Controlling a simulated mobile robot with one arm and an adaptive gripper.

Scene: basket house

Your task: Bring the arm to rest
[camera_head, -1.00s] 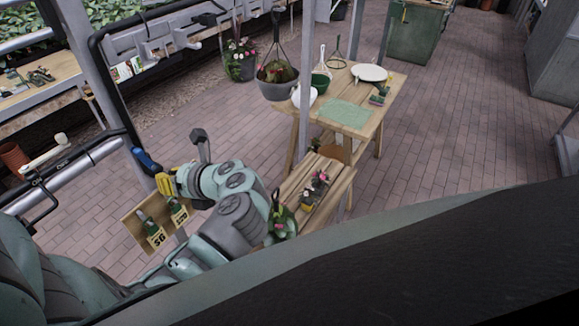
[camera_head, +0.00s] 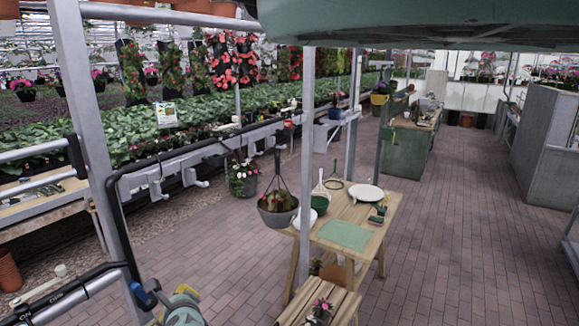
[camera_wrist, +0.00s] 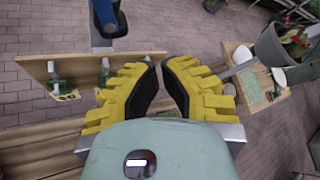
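My gripper (camera_wrist: 160,64) shows in the wrist view with two yellow, ridged fingers and black inner pads. The fingertips lean close together with a narrow gap between them and nothing held. In the head view only a small teal and yellow part of my arm (camera_head: 184,308) shows at the bottom edge. The rest of the arm is below the frame. A blue-handled thing (camera_wrist: 105,20) lies beyond the left finger in the wrist view, apart from the tips as far as I can tell.
A wooden board (camera_wrist: 80,68) with small green tools is left of the fingers. A wooden table (camera_head: 380,235) and a hanging pot (camera_head: 278,212) stand ahead. A metal post (camera_head: 306,150) rises by the table. The brick floor (camera_head: 470,240) is clear to the right.

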